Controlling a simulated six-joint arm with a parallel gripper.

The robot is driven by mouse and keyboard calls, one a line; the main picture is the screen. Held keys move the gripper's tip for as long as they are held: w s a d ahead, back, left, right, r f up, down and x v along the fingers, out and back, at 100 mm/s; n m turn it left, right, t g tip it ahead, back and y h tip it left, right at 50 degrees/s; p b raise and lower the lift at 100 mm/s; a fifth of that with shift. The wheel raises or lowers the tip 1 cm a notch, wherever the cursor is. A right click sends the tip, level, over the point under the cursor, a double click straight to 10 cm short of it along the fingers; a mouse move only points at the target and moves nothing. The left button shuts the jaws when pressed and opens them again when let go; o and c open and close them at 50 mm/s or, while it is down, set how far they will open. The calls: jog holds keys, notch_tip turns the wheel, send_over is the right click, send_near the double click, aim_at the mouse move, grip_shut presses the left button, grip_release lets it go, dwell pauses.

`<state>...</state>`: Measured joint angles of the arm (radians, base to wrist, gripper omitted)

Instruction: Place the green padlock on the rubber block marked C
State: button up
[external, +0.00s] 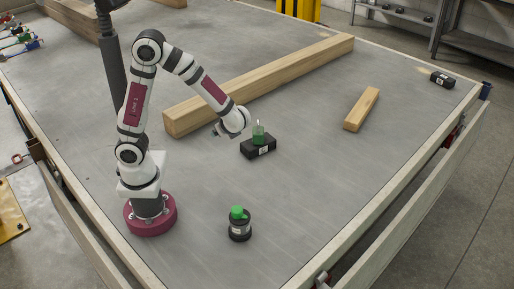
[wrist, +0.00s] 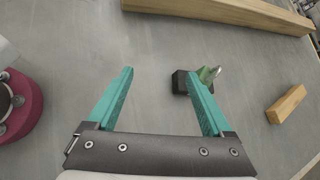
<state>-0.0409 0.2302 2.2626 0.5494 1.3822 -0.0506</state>
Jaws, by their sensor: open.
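The green padlock (external: 258,135) stands upright on a black rubber block (external: 258,149) in the middle of the deck. The block has a white label whose letter is too small to read. In the wrist view the padlock (wrist: 206,74) and its block (wrist: 179,82) show just beyond the right finger, which hides part of the block. Another black block (external: 442,80) with a white label lies at the far right; its letter is also unreadable. My gripper (external: 217,132) is open and empty, left of the padlock and apart from it. Its teal fingers (wrist: 158,72) show spread in the wrist view.
A long timber beam (external: 270,80) lies behind the padlock. A short wood piece (external: 362,108) lies between the two blocks. Bare deck surrounds these, with raised edge rails.

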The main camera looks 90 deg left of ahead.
jog(key=s+d+r+n+t+h, duration=0.2)
jog(key=s+d+n+h, duration=0.3)
jog(key=s+d, duration=0.6)
jog(key=d+h, duration=0.2)
jog(key=d, duration=0.1)
jog(key=shift+d+t+h, duration=0.15)
jog(key=shift+t+h, duration=0.25)
jog(key=shift+s, duration=0.1)
